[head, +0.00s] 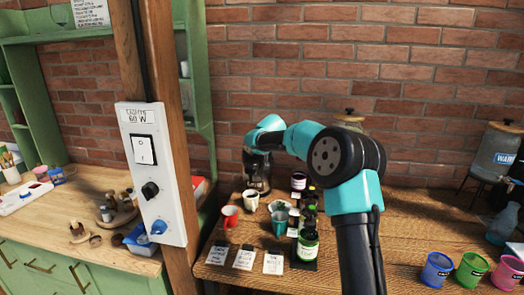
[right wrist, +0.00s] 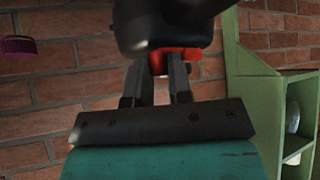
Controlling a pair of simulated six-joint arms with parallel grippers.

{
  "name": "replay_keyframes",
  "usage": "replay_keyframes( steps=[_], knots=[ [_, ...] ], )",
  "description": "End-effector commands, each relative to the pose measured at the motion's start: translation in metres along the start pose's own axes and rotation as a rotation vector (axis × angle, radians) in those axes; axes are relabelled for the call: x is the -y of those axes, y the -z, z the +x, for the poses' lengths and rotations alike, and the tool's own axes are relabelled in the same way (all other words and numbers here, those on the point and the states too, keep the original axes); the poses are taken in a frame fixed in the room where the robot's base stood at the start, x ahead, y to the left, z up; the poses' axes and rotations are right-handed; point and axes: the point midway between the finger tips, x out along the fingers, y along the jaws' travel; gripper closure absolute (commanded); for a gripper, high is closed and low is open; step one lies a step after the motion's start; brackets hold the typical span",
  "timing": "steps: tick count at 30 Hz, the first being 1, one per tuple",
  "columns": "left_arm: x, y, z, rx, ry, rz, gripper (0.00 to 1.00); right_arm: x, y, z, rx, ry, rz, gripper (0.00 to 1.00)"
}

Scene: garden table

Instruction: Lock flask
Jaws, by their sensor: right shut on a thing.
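My right arm reaches across the head view to the left, and its gripper (head: 262,148) is at the top of a dark, shiny flask-like vessel (head: 257,172) at the back of the wooden table, by the wall. In the right wrist view the two fingers of my right gripper (right wrist: 157,80) are shut on a small red part (right wrist: 175,57) of a blurred black thing (right wrist: 165,22). I cannot tell whether the red part is the flask's lock. The gripper hides most of the vessel's top. My left gripper is not in view.
A cream mug (head: 251,200), a red mug (head: 230,217) and a teal cup (head: 280,222) stand in front of the vessel. A green-labelled bottle (head: 308,245) and small cards are nearer. A wooden post with a switch panel (head: 152,170) stands left.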

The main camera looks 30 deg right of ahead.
Motion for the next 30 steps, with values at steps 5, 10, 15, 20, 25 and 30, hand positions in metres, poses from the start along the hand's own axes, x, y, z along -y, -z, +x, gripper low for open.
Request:
replay_keyframes(
  steps=[5,10,15,20,25,30],
  knots=[
    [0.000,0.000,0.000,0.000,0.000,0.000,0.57,-0.001,-0.001,0.000,0.001,-0.021,0.019,1.00],
    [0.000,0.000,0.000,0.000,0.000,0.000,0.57,0.002,-0.002,-0.001,0.003,-0.056,0.053,1.00],
    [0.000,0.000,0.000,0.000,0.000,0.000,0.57,0.004,-0.004,-0.002,0.003,-0.107,0.104,1.00],
    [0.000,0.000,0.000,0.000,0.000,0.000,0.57,0.008,-0.005,-0.002,0.004,-0.168,0.163,1.00],
    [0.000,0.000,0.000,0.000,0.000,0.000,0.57,0.013,-0.007,-0.003,0.004,-0.244,0.240,1.00],
    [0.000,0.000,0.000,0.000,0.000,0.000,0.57,0.019,-0.008,-0.003,0.003,-0.344,0.338,1.00]
  ],
)
